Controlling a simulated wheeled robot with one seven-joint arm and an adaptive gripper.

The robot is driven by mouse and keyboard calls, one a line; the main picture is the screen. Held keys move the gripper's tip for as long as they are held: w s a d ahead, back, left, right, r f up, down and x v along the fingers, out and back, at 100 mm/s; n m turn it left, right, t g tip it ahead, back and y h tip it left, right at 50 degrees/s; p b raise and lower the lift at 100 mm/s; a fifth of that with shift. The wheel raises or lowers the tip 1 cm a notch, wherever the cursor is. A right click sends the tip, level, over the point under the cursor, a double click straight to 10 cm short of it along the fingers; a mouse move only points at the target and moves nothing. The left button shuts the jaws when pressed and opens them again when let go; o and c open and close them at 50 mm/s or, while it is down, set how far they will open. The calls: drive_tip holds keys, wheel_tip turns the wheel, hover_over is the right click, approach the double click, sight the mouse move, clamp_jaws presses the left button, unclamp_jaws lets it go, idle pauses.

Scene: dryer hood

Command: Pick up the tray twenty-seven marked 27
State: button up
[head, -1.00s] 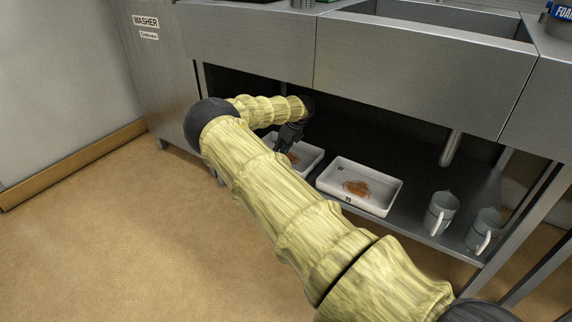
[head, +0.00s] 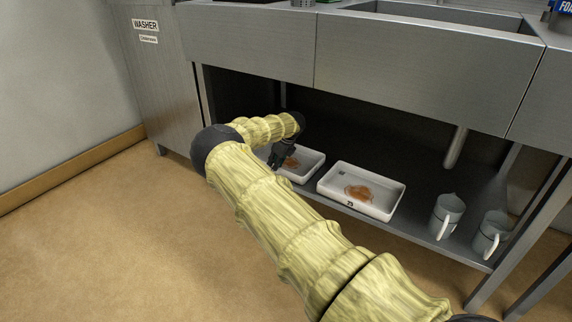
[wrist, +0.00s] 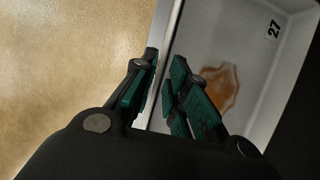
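The tray marked 27 is a white shallow tray with an orange-brown stain. In the wrist view the tray (wrist: 265,65) fills the right side, with the black 27 in its upper corner. In the head view the tray (head: 312,168) sits on the undershelf at left, partly hidden by my arm. My gripper (wrist: 163,92) is open, its green-padded fingers on either side of the tray's side wall. In the head view my gripper (head: 280,158) is at the tray's left part. I cannot tell whether the fingers touch the wall.
A second stained white tray (head: 340,197) stands to the right; its mark is too small to read surely. Two grey mugs (head: 447,216) (head: 490,236) stand farther right. The steel counter (head: 420,75) hangs over the shelf. The floor (head: 120,240) in front is clear.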

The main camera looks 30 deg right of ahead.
drive_tip(key=b+x, duration=0.1)
drive_tip(key=x, duration=0.2)
drive_tip(key=shift+w+f+b, duration=0.1)
drive_tip(key=shift+b, duration=0.2)
clamp_jaws()
